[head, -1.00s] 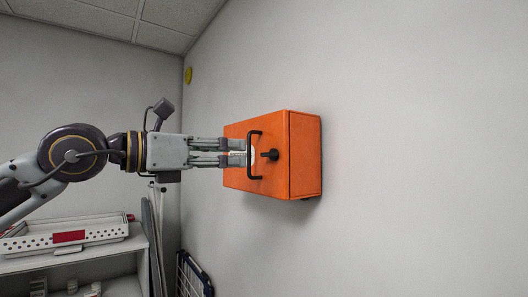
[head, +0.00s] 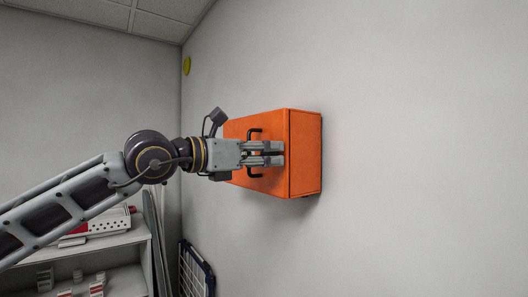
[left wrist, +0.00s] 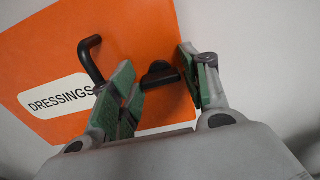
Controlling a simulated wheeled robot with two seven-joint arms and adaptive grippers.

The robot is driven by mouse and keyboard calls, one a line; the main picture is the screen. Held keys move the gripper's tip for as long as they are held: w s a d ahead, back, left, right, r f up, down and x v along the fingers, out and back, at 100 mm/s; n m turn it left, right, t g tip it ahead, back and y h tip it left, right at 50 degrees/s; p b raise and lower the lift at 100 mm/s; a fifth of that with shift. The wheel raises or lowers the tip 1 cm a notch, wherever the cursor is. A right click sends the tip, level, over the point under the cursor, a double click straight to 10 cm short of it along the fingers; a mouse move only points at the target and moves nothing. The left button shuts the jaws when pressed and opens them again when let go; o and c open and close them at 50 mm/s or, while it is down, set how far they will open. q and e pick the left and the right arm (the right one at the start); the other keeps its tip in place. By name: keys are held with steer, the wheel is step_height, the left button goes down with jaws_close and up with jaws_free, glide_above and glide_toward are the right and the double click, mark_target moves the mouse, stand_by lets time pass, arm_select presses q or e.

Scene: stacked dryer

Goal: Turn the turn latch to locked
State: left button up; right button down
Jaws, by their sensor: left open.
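An orange wall box (head: 305,150) hangs on the wall in the middle of the head view. A black bar handle (head: 254,131) is on its front, partly hidden by my gripper; the handle also shows in the left wrist view (left wrist: 88,58). The black turn latch (left wrist: 158,74) shows in the left wrist view, between the fingers of my left gripper; in the head view the gripper hides it. My left gripper (head: 280,154) is open at the box front, with one finger on each side of the latch. Contact with the latch cannot be told. My right gripper is not in view.
The box front bears a white label reading DRESSINGS (left wrist: 60,96). A shelf unit (head: 120,240) with a white tray and small items stands at the lower left. A dark folding rack (head: 195,272) leans by the wall below the box. The wall right of the box is clear.

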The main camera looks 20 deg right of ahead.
arm_select(q)
steer(key=shift+c, duration=0.3)
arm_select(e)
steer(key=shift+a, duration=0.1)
arm_select(q)
steer(key=c, duration=0.7)
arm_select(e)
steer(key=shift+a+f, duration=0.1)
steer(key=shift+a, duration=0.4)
